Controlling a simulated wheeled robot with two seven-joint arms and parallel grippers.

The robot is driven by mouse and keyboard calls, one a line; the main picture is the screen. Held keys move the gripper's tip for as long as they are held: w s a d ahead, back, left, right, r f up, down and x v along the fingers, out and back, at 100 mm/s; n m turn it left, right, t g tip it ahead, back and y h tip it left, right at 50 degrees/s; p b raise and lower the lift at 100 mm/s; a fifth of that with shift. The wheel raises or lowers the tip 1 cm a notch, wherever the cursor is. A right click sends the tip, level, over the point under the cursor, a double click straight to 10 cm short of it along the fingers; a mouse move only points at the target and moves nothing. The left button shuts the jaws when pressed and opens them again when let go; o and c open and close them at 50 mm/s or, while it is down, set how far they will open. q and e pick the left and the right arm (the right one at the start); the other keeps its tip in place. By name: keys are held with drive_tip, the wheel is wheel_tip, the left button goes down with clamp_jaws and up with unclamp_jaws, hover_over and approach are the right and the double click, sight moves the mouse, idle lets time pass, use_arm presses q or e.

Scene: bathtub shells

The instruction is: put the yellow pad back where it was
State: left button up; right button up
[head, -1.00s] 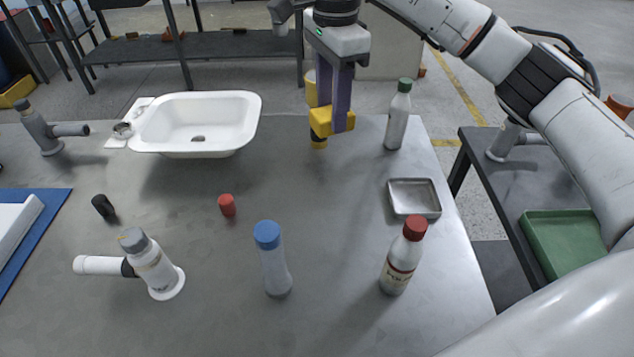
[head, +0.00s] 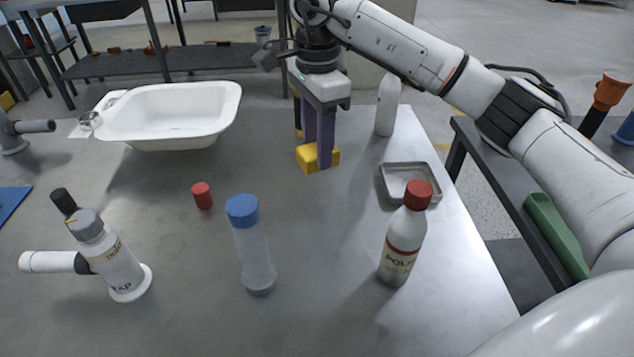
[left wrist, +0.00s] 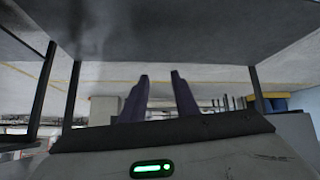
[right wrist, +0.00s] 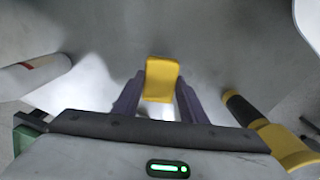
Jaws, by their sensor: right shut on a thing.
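The yellow pad (head: 318,158) is a small block between the purple fingers of my right gripper (head: 319,145). It is at or just above the grey table (head: 310,215); I cannot tell whether it touches. In the right wrist view the pad (right wrist: 162,78) sits between the fingertips of my right gripper (right wrist: 161,84), shut on it. My left gripper (left wrist: 159,76) shows only in the left wrist view, its fingers apart with nothing between them.
A black-and-yellow thing (right wrist: 255,118) stands near my right gripper. A white basin (head: 170,112) is left, a metal tray (head: 408,181) right. A white bottle (head: 386,108), red-capped bottle (head: 402,245), blue-capped bottle (head: 252,250) and red cap (head: 202,195) surround a clear middle patch.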

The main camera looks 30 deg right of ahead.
drive_tip(key=shift+f, duration=3.3)
drive_tip(key=shift+f, duration=0.1)
drive_tip(key=o, duration=0.9)
drive_tip(key=shift+o, duration=0.2)
wheel_tip(320, 180, up, 12)
drive_tip(key=shift+r, duration=0.1)
drive_tip(key=shift+r+p, duration=0.1)
drive_tip(key=shift+p, duration=0.2)
